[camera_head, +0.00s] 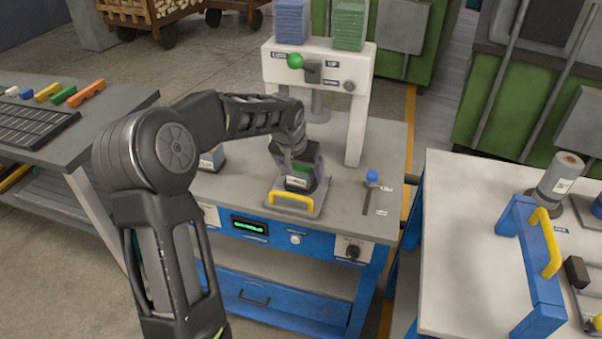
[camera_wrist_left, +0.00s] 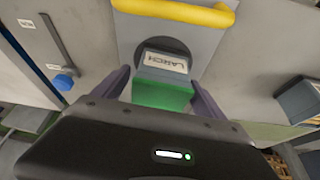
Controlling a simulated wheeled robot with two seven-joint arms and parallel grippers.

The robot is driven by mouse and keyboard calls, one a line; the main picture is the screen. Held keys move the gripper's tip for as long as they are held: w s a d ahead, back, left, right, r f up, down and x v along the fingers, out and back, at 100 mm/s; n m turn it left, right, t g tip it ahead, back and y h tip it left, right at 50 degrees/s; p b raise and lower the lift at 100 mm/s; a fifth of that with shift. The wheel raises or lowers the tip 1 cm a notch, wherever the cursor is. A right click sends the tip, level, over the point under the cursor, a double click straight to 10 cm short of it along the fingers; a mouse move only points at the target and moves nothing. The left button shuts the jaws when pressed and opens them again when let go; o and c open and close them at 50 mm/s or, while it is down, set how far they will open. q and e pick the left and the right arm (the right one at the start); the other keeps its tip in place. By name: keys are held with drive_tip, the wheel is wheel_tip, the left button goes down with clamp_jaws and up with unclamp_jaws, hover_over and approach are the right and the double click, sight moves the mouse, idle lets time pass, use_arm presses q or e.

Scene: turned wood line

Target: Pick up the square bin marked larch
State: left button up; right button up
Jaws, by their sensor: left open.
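The square bin marked larch (camera_wrist_left: 166,63) is dark with a white label and a green top. It sits on a grey plate with a yellow handle on the workbench. In the head view the bin (camera_head: 298,183) is partly covered by my left gripper (camera_head: 297,163). In the left wrist view my left gripper (camera_wrist_left: 160,88) is open, with one finger on each side of the bin. I cannot tell whether the fingers touch it. My right gripper is not in view.
Another small labelled bin (camera_head: 212,159) stands on the bench to the left, partly behind my arm. A white press frame (camera_head: 357,105) rises behind the larch bin. A blue-knobbed lever (camera_head: 371,177) is to its right. A white table (camera_head: 470,230) stands further right.

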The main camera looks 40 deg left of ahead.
use_arm(q)
drive_tip(key=shift+c, duration=0.2)
drive_tip(key=c, duration=1.6)
drive_tip(key=shift+o, duration=0.2)
drive_tip(key=shift+r, duration=0.2)
drive_tip(key=shift+r, duration=0.6)
wheel_tip(320, 180, up, 2)
drive_tip(key=shift+b, duration=0.4)
drive_tip(key=s+a, duration=0.2)
drive_tip(key=a, duration=0.3)
drive_tip(key=s+a+b, duration=0.1)
drive_tip(key=s+a, duration=0.1)
drive_tip(key=a, duration=0.4)
drive_tip(key=s+a+b, duration=0.1)
drive_tip(key=s+a, duration=0.1)
drive_tip(key=a, duration=0.4)
